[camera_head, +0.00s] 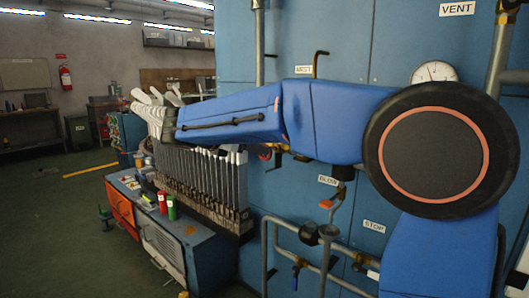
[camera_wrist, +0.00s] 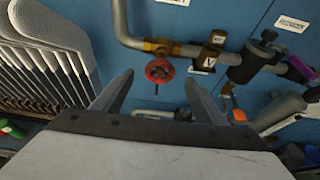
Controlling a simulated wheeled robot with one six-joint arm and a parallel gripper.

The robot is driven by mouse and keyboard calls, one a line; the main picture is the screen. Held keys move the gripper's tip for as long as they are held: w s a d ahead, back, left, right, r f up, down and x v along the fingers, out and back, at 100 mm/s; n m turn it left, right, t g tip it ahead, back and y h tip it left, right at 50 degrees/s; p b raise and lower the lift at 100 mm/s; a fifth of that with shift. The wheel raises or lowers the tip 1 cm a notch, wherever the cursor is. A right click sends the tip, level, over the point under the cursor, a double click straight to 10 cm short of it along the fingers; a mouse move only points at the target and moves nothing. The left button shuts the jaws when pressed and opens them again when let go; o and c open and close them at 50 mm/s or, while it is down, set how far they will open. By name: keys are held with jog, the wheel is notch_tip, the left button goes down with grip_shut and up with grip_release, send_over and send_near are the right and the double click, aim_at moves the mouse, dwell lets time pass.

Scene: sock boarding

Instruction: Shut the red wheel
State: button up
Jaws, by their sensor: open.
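The red wheel (camera_wrist: 160,71) is a small round handwheel on a brass fitting of a grey pipe, in front of the blue panel. It shows in the wrist view between and beyond my two fingertips. In the head view a small red part of it (camera_head: 265,153) seems to show just below my blue arm, mostly covered. My gripper (camera_wrist: 159,77) is open with nothing between its fingers. The fingers point toward the wheel and look apart from it, though the exact gap cannot be told. How far the wheel is turned cannot be told.
Brass valve body marked V (camera_wrist: 206,60) and a dark pipe fitting (camera_wrist: 248,68) sit right of the wheel. Grey sock boards (camera_wrist: 38,62) stand close at the left. An orange-handled blow valve (camera_head: 327,204) and pipes run lower on the panel.

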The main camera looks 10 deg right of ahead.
jog(key=x, duration=0.7)
jog(key=shift+w+d+f, duration=0.15)
jog(key=shift+d, duration=0.05)
jog(key=c, duration=1)
